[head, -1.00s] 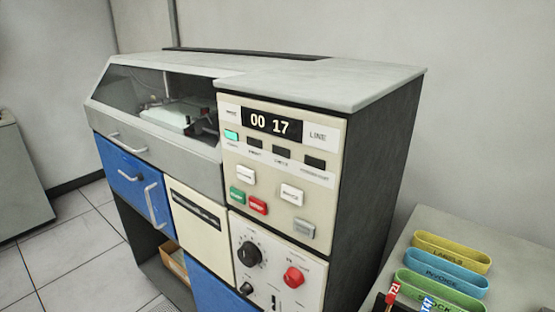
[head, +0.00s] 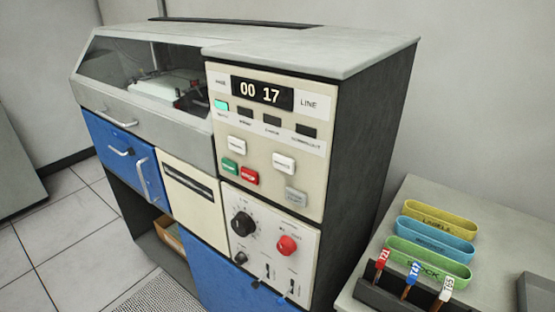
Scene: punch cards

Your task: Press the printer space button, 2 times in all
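The printer (head: 270,140) stands in the middle of the head view, with a cream control panel on its front. A white button (head: 284,162) at the panel's middle right has a small label that seems to read SPACE, though it is blurred. Another white button (head: 237,145) is to its upper left. A green button (head: 230,166) and a red button (head: 250,176) sit below that one, and a grey button (head: 296,197) is at the lower right. The display (head: 262,93) reads 00 17. A green lamp (head: 221,104) is lit. Neither gripper is in view.
Below the panel are a black dial (head: 243,224) and a round red knob (head: 287,245). A grey table (head: 415,195) at the right holds yellow, blue and green trays and a dark rack (head: 385,294) with tagged stamps. Tiled floor (head: 60,235) is open at the left.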

